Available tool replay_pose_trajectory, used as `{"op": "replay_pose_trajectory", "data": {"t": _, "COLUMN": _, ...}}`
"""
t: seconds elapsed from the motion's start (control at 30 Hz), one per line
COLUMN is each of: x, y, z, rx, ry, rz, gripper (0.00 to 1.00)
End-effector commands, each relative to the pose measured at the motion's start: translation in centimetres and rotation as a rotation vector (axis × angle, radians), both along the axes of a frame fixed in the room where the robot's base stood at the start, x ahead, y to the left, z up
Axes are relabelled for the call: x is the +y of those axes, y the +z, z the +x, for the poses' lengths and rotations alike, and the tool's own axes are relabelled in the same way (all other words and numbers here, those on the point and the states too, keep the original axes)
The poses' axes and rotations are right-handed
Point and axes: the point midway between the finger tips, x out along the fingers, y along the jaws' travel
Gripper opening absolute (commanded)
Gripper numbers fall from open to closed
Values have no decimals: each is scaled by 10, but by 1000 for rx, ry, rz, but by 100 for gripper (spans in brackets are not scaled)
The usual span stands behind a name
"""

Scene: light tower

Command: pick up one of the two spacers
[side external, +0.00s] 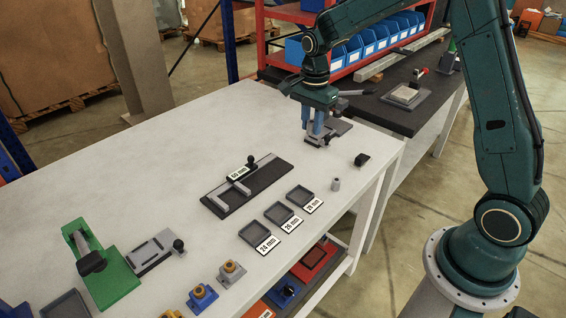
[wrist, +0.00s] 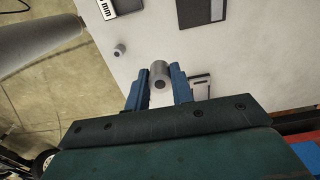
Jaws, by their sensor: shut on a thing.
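My gripper (side external: 312,131) is over the far right part of the white table, fingers pointing down. In the wrist view its blue fingers (wrist: 159,82) are shut on a grey cylindrical spacer (wrist: 160,69), with its bored end facing the camera. The held spacer is mostly hidden by the fingers in the side view, and I cannot tell its height above the table. The other grey spacer (side external: 336,184) stands upright on the table near the right edge; it also shows in the wrist view (wrist: 120,50), apart from my gripper.
A grey fixture (side external: 327,138) is right by my gripper. A small black block (side external: 362,159) lies near the table edge. A black plate with a grey rail (side external: 270,183) and several labelled dark trays (side external: 278,213) are nearer. The table's left middle is clear.

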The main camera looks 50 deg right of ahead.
Motion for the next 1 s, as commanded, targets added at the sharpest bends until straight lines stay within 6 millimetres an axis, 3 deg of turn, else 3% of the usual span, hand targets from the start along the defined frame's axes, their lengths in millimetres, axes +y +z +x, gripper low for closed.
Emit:
{"op": "replay_pose_trajectory", "data": {"t": 0.2, "x": 0, "y": 38, "z": 1, "rx": -4, "ry": 0, "rz": 0, "gripper": 0}}
{"op": "replay_pose_trajectory", "data": {"t": 0.4, "x": 0, "y": 55, "z": 1, "rx": -2, "ry": 0, "rz": 0, "gripper": 0}}
{"op": "replay_pose_trajectory", "data": {"t": 1.0, "x": 0, "y": 59, "z": 0, "rx": 0, "ry": 0, "rz": 0, "gripper": 0}}
